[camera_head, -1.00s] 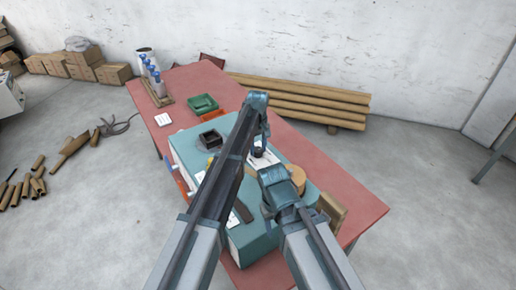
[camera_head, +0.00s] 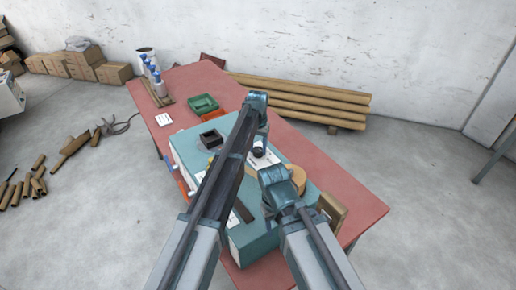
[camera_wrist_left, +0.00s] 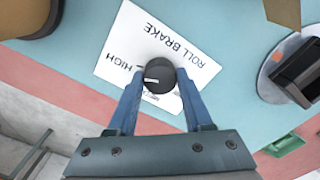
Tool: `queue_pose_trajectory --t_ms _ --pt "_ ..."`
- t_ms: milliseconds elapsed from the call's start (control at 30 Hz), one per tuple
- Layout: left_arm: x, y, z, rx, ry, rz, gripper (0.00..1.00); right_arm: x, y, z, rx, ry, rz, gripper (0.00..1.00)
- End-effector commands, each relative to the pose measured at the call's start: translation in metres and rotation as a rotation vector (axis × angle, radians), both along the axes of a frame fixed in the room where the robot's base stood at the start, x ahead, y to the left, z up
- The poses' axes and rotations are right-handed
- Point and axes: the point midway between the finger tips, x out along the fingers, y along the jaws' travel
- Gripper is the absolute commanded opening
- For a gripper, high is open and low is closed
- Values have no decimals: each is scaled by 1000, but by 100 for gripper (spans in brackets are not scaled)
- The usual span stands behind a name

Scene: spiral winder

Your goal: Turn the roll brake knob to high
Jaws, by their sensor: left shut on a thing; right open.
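The roll brake knob (camera_wrist_left: 160,78) is round and black with a white pointer line. It sits on a white label (camera_wrist_left: 112,52) reading ROLL BRAKE, with HIGH on the left side in the left wrist view. The pointer line points left, towards the HIGH side. My left gripper (camera_wrist_left: 160,88) is shut on the knob, one blue finger on each side; it also shows in the head view (camera_head: 259,149) above the teal machine (camera_head: 265,243). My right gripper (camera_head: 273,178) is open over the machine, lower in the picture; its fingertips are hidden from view.
The machine stands on a red table (camera_head: 345,190). A tan roll (camera_head: 298,178) and a cardboard box (camera_head: 331,211) are close to my right gripper. A green tray (camera_head: 203,103) and blue-capped bottles (camera_head: 155,78) stand at the back. The table's right end is clear.

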Motion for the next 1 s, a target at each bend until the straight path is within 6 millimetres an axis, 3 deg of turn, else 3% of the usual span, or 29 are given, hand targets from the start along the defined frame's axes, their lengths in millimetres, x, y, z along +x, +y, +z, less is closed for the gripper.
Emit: queue_pose_trajectory --t_ms 733,767,900,1000 --pt "0 0 0 0 0 -75 0 0 0 0 0 0 0 57" --pt "0 0 0 0 0 -75 56 0 0 0 0 0 0 57" --pt "0 0 0 0 0 -74 81 0 0 0 0 0 0 57" --pt "0 0 0 0 0 -73 81 0 0 0 0 0 0 57"
